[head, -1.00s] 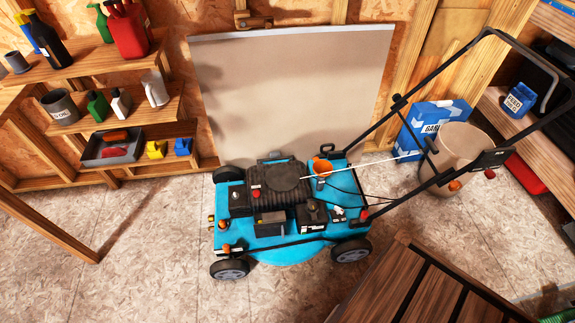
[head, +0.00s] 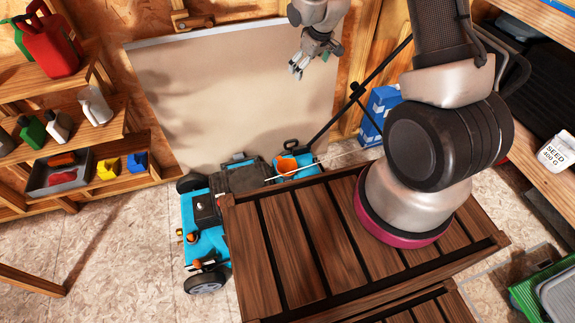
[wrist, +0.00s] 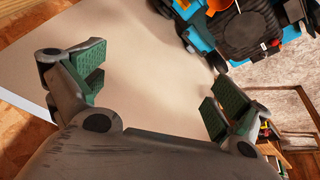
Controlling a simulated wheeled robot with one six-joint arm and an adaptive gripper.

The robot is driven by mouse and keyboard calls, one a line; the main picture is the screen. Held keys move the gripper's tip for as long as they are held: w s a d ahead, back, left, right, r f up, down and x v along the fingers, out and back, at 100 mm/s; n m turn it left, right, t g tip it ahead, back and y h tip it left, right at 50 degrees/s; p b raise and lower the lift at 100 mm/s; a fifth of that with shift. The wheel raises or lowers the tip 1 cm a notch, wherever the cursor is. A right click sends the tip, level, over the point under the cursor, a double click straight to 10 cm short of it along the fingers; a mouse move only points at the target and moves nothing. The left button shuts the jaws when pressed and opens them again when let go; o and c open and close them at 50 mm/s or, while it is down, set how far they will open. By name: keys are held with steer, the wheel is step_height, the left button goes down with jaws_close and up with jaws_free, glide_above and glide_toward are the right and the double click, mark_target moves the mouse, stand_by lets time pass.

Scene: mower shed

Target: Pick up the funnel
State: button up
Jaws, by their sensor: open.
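An orange, cup-shaped piece that looks like the funnel (head: 287,165) sits on the blue mower (head: 205,240), near its rear. In the wrist view the orange piece (wrist: 219,5) is partly cut off at the top edge. My gripper (head: 312,62) is open and empty, raised in front of the beige board, above and beyond the orange piece. In the wrist view my gripper's (wrist: 152,90) two green-padded fingers are spread wide with nothing between them. The mower's right part is hidden in the head view.
A slatted wooden top (head: 300,240) stands in the foreground and hides much of the mower. The beige board (head: 225,100) leans on the back wall. Shelves with cans and a grey tray (head: 58,170) stand at left. A blue bag (head: 380,105) stands behind the mower.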

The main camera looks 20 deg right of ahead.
step_height(320, 180, down, 8)
steer(key=w+a, duration=0.1)
steer(key=a, duration=0.1)
steer(key=n+g+y, duration=0.1)
steer(key=n+y, duration=0.2)
glide_toward(283, 168)
steer(key=x, duration=0.7)
steer(key=shift+a+f, duration=0.1)
steer(key=shift+f, duration=0.35)
steer(key=c, duration=1)
